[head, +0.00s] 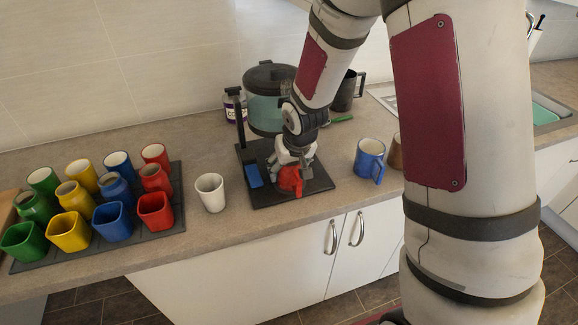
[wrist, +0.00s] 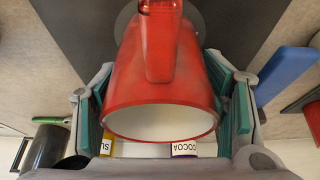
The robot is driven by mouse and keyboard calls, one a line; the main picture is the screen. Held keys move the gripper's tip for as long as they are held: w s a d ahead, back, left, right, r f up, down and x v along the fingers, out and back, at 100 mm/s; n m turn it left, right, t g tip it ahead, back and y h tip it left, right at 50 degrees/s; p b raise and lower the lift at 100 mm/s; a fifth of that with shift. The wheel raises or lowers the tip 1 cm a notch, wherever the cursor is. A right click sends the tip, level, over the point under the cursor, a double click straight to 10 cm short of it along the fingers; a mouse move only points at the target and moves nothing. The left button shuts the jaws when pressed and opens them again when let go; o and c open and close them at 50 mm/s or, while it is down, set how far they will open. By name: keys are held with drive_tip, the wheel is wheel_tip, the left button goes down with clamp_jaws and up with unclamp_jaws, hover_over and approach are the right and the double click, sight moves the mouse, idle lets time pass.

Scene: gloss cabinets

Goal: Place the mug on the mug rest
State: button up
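The red mug (head: 290,181) is at the black mug rest (head: 262,190), near the front of its flat base. My gripper (head: 296,157) reaches down over it and partly hides it. In the wrist view the mug (wrist: 160,85) fills the middle, its rim toward the camera and its handle at the top. The teal-padded fingers of my gripper (wrist: 165,100) lie close along both sides of the mug, shut on it. A grey round patch shows behind the mug on the dark base. I cannot tell whether the mug's bottom touches the base.
A white cup (head: 210,192) stands left of the base, a blue mug (head: 369,158) right of it. A dark tray (head: 180,208) with several coloured cups is at the left. A blue block (head: 253,175) lies on the base's left.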

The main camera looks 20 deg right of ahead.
drive_tip(key=shift+o, duration=0.3)
drive_tip(key=shift+s+r, duration=0.1)
drive_tip(key=shift+r, duration=0.5)
drive_tip(key=p+v, duration=0.1)
drive_tip(key=v, duration=1)
drive_tip(key=shift+s+r, duration=0.15)
drive_tip(key=shift+s, duration=0.05)
drive_tip(key=s+r, duration=0.7)
drive_tip(key=s, duration=0.4)
drive_tip(key=s+r+t, duration=0.1)
drive_tip(key=s+r, duration=0.6)
drive_tip(key=s, duration=0.5)
drive_tip(key=shift+r, duration=0.4)
